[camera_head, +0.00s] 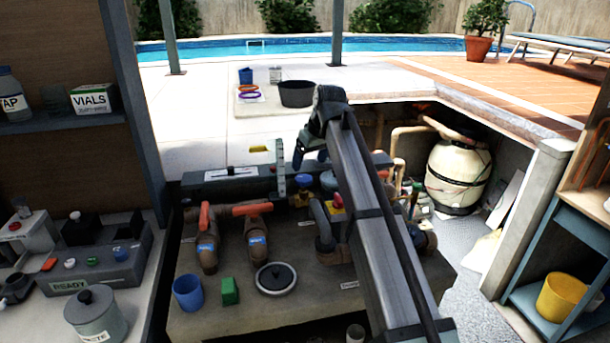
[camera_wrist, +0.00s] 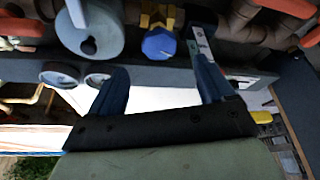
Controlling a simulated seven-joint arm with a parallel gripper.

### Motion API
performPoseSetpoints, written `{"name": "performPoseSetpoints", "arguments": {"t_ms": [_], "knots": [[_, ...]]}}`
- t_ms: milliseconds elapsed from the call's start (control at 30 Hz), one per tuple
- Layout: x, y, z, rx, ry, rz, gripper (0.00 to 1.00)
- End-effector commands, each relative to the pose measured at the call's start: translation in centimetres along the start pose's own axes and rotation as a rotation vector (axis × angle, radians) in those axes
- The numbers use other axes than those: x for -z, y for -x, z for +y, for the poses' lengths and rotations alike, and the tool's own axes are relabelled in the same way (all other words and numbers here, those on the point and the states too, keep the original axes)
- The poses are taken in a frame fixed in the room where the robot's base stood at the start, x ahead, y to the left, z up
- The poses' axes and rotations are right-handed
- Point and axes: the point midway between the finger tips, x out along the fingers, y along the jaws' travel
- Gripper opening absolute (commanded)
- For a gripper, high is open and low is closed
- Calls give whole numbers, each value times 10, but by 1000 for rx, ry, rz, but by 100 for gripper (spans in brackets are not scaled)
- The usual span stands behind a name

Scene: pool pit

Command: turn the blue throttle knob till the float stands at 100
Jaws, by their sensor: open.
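The blue throttle knob (camera_wrist: 160,44) shows in the wrist view on a brass fitting, just beyond my fingertips and between their lines. A small blue knob (camera_head: 304,180) shows in the head view below my gripper. My gripper (camera_wrist: 162,68) is open and empty, its two blue fingers apart and not visibly touching the knob. In the head view my gripper (camera_head: 310,154) hangs above the pipework. An upright pale scale (camera_head: 280,165) stands left of the knob. It also shows in the wrist view (camera_wrist: 201,46), partly behind a finger. The float and its reading are too small to tell.
Orange-handled valves (camera_head: 252,208) stand at the left of the pipework. In the wrist view a grey-blue rounded body (camera_wrist: 90,35) is close beside the knob.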

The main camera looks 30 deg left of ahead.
Motion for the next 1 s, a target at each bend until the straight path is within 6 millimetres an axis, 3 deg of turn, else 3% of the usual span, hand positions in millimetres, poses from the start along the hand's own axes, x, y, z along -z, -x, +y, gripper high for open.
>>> {"name": "performPoseSetpoints", "arguments": {"t_ms": [200, 400, 867, 1000], "knots": [[0, -38, 0, 1, -1, -2, 81], [0, -60, 0, 1, -1, -1, 81], [0, -70, 0, 0, -1, 1, 81], [0, -70, 0, 0, -1, 1, 71]]}}
